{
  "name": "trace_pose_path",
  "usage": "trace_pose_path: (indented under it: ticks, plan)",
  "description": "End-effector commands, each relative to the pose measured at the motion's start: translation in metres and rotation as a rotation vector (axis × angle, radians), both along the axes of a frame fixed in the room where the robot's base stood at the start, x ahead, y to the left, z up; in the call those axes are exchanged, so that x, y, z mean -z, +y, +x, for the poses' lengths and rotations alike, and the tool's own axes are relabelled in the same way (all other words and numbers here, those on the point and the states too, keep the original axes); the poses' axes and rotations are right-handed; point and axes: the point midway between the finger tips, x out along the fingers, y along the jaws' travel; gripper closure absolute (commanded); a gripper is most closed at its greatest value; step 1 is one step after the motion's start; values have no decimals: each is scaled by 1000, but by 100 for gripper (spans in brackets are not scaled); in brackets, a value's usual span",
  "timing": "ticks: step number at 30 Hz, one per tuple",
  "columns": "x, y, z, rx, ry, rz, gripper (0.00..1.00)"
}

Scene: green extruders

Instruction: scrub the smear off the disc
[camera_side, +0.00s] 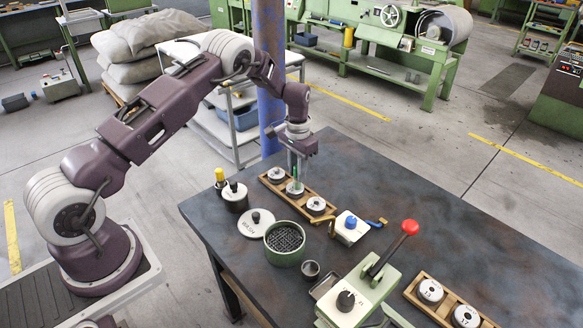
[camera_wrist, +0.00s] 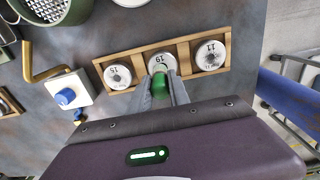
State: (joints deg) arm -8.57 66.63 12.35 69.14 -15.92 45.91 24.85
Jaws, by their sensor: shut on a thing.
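A wooden rack (camera_side: 260,178) holds three white discs, marked 15, 19 and 11 in the wrist view. The middle disc (camera_side: 287,190), marked 19 (camera_wrist: 158,62), lies under my gripper (camera_side: 296,172). My gripper (camera_wrist: 160,88) is shut on a slim green tool (camera_wrist: 160,82), upright with its lower end at the middle disc; I cannot tell if they touch. The disc marked 15 (camera_wrist: 117,76) and the disc marked 11 (camera_wrist: 211,54) sit in the outer compartments. I cannot make out a smear on any disc; the fingers and tool partly hide the middle one.
A green round pot with a dark mesh (camera_side: 284,240), a white lid (camera_side: 256,222) and a white block with a blue knob (camera_side: 350,226) stand close to the rack. A red-knobbed lever press (camera_side: 365,290) and a second disc rack (camera_side: 450,306) stand nearer. The table's right side is clear.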

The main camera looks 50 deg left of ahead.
Motion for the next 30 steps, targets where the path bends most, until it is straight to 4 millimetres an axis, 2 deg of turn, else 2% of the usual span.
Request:
trace_pose_path:
  ticks: [8,27,30]
  plan:
    - [0,-26,3,2,0,0,100]
    - [0,34,-4,-3,-1,0,100]
    - [-5,35,-4,0,-2,0,100]
